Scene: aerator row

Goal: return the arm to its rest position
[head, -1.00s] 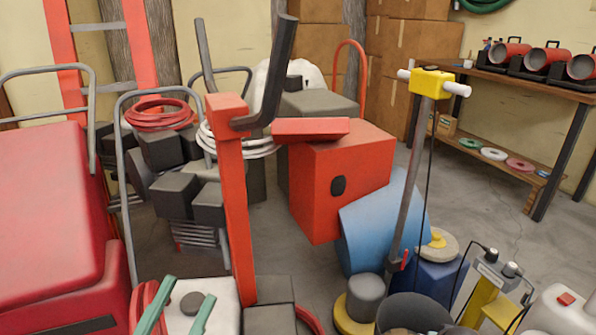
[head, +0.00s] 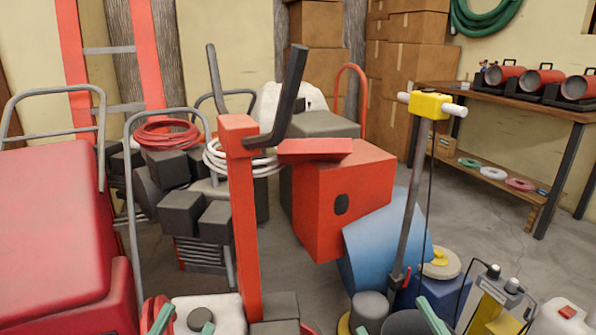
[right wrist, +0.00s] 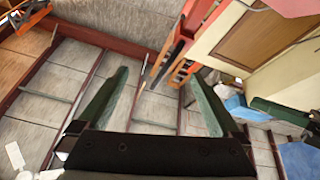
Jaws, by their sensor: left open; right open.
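My left gripper (head: 184,323) is at the bottom left edge of the head view. Its two green fingers stand apart, and only their upper parts show. My right gripper (right wrist: 158,74) fills the lower middle of the right wrist view with its green fingers spread wide and nothing between them.
A red post with a dark handle (head: 243,215) stands just beyond my left gripper. A red machine (head: 80,220) is at left. A yellow-topped pole (head: 415,180) and a blue cylinder (head: 375,245) stand near my right gripper. Open floor (head: 500,225) lies before the shelf table (head: 556,110).

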